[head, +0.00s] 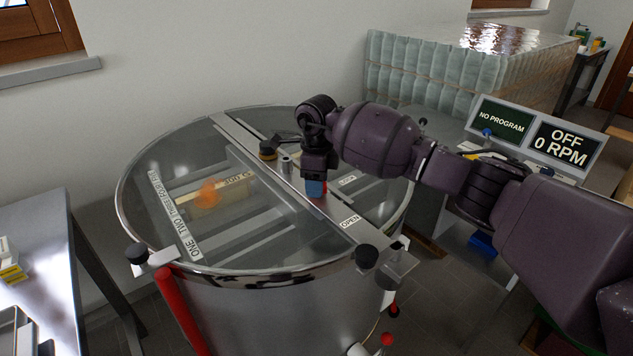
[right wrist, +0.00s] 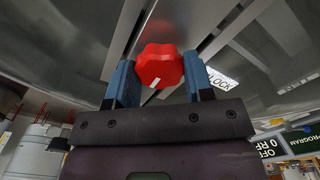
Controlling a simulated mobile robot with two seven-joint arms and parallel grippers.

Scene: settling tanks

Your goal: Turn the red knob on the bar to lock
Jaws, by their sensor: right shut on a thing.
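The red knob (right wrist: 158,66) sits on the metal bar (head: 362,236) that crosses the round tank's lid. In the right wrist view it is between my blue fingertips, and its white mark faces down toward the gripper's palm. My right gripper (head: 316,187) reaches down onto the bar and is shut on the knob, which is mostly hidden in the head view. The LOCK label (head: 347,181) lies on the far right side of the knob, also in the right wrist view (right wrist: 222,80). The OPEN label (head: 350,221) lies nearer the front. My left gripper is out of view.
The clear-topped steel tank (head: 290,300) has black clamp knobs on its rim and a red bar (head: 180,310) at its front. A display panel (head: 535,138) reads "NO PROGRAM" and "OFF 0 RPM". A steel table (head: 45,255) stands at left. Wrapped jars (head: 455,75) are stacked behind.

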